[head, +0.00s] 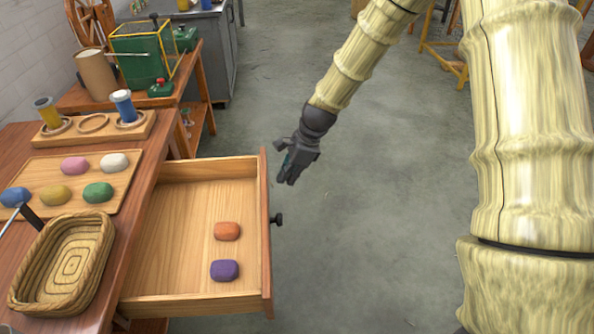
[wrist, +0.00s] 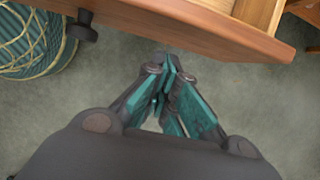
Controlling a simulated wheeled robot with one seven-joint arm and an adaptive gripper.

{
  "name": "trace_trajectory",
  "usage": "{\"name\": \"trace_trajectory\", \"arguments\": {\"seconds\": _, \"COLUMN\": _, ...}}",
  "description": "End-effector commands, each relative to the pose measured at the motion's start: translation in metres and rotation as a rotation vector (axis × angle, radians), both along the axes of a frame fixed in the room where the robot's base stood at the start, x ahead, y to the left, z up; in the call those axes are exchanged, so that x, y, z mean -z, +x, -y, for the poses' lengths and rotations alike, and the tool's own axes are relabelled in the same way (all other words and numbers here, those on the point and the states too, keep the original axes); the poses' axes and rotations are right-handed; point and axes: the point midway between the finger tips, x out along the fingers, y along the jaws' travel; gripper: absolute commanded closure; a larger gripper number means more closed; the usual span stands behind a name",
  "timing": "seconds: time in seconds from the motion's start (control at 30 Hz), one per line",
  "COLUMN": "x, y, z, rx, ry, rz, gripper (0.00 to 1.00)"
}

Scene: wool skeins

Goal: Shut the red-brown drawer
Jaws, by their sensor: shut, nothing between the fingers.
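The red-brown drawer (head: 267,240) stands pulled well out of the table in the head view. In the wrist view, the closed fingertips (wrist: 168,66) are close to the drawer front (wrist: 190,25), with the knob (wrist: 83,28) at upper left. I cannot tell whether they touch the front.
The table (head: 140,200) holds a board (head: 120,201) with several skeins, a woven basket (head: 95,240) and a rack with spools (head: 80,135). A bench with a green box (head: 140,65) stands behind. The grey floor right of the drawer is clear.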

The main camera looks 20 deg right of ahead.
Motion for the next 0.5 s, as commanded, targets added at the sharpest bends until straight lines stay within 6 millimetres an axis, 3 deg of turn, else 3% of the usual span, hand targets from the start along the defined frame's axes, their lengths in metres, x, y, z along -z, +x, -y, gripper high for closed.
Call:
{"name": "trace_trajectory", "arguments": {"seconds": 0.2, "x": 0.0, "y": 0.004, "z": -0.018, "rx": 0.0, "ry": 0.0, "rz": -0.001, "gripper": 1.0}}
{"name": "trace_trajectory", "arguments": {"seconds": 0.5, "x": 0.0, "y": 0.005, "z": -0.021, "rx": 0.001, "ry": 0.0, "rz": -0.001, "gripper": 1.0}}
